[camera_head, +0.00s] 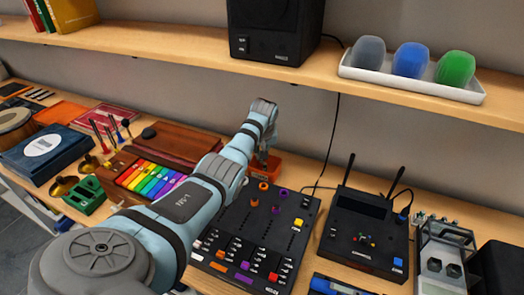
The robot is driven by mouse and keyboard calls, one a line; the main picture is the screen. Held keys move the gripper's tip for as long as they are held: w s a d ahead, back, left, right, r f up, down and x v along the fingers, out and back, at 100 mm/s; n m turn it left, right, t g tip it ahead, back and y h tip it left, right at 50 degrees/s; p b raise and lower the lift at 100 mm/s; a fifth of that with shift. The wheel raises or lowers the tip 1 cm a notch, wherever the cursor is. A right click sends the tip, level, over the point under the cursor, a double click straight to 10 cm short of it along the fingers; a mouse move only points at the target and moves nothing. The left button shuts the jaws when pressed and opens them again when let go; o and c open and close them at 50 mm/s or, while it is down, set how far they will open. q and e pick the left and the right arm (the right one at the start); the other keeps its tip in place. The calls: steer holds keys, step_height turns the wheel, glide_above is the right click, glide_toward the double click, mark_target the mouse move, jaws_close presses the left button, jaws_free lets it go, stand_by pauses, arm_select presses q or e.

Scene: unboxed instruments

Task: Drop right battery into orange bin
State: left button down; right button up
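The orange bin (271,170) stands at the back of the table, behind the black mixer, and is partly hidden by my arm. My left arm comes in from the lower left, and its gripper (266,147) is over or right beside the bin. The wrist covers most of the fingers, so I cannot tell whether they are open or shut or hold anything. I cannot make out a battery for sure. My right gripper is not in view.
The black mixer (259,218) lies in front of the bin. A black device with two antennas (363,228) stands to the right, near a grey frame (441,255). A rainbow-key instrument (152,180) lies left. A shelf (310,80) with a speaker (275,30) overhangs behind.

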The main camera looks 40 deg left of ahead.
arm_select(q)
steer(key=c, duration=1.7)
jaws_free()
steer(key=shift+w, duration=0.15)
steer(key=shift+o, duration=0.6)
steer(key=shift+w, duration=0.15)
steer(key=v, duration=0.7)
steer(key=shift+r, duration=0.25)
